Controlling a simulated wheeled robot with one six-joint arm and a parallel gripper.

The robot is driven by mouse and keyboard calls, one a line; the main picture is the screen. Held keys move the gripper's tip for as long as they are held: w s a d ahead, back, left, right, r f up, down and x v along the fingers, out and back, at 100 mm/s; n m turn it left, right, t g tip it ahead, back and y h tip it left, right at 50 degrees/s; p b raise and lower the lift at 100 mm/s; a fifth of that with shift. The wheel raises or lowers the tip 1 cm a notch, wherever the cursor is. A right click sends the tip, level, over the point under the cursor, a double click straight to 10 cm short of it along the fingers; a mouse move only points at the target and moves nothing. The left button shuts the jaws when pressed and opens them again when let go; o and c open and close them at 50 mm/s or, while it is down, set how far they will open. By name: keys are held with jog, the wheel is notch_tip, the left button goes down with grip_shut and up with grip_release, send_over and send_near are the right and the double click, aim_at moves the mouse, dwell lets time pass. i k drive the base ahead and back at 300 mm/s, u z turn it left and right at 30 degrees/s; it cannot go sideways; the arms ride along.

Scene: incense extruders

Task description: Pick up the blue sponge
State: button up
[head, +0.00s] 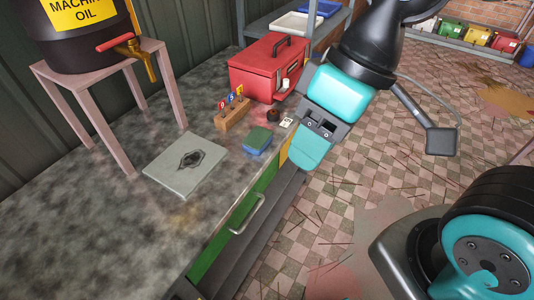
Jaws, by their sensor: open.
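The blue sponge (258,140) lies flat on the grey stained bench top, close to its front edge. It has a dark green upper face and a blue side. My gripper (312,148) is to the right of the sponge in the picture, around the bench's front edge, and apart from the sponge. It is open, with nothing seen between its jaws. Its teal and dark parts hide some of the bench edge; its exact height is hard to tell.
A grey plate (186,170) with a dark mark lies left of the sponge. A pink stand (100,62) bears an oil drum (80,35). The bench's near left is clear.

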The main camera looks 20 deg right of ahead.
aim_at(258, 140)
jog(key=z, duration=0.6)
jog(key=i, duration=0.4)
jog(key=u, duration=1.8)
